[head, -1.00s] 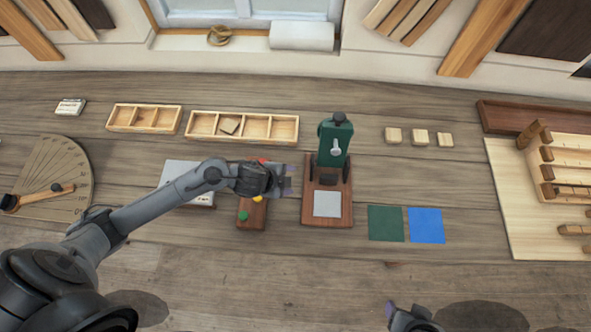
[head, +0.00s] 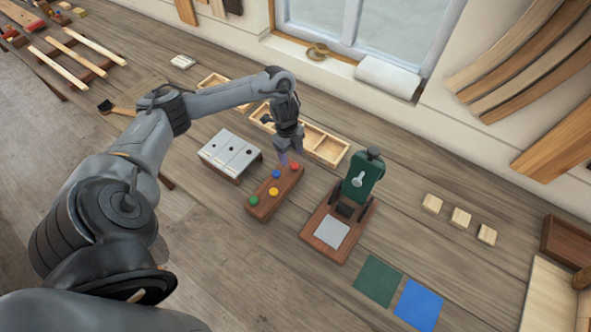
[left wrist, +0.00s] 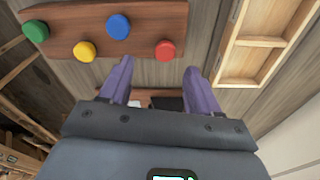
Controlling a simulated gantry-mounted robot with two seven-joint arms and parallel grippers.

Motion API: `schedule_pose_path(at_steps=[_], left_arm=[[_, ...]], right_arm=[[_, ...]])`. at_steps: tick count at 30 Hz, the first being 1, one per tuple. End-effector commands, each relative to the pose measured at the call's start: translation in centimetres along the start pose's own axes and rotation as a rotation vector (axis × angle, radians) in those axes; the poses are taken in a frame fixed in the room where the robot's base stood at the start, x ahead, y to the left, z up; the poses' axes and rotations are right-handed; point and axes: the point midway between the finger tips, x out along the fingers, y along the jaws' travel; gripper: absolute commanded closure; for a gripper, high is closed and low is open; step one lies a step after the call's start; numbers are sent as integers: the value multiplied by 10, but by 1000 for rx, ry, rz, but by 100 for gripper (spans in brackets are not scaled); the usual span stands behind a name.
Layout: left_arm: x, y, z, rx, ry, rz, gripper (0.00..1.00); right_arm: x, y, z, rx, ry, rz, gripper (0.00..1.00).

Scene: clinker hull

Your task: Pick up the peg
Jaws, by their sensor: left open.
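I cannot pick out a peg for certain in either view now. A brown wooden piece (head: 582,279) is cut off at the lower right edge of the head view, on a pale board (head: 548,300). My left gripper (head: 290,153) is open and points down beside the red and blue buttons of a wooden button board (head: 262,206). In the left wrist view its two purple fingers (left wrist: 158,78) are apart with nothing held between them. The button board (left wrist: 150,38) lies beyond the fingertips. My right gripper is not in view.
A grey slotted plate (head: 229,152) stands left of the button board. A divided wooden tray (head: 328,147) lies behind it. A green press (head: 362,178) stands to the right. Green (head: 378,281) and blue (head: 418,304) squares lie in front. Several pale blocks (head: 461,217) lie further right.

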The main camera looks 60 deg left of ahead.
Motion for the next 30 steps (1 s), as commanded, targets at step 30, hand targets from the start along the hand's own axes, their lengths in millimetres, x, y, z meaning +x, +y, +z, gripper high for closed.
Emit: schedule_pose_path(at_steps=[30], left_arm=[[60,-7,1,1,-1,-2,50]], right_arm=[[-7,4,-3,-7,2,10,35]])
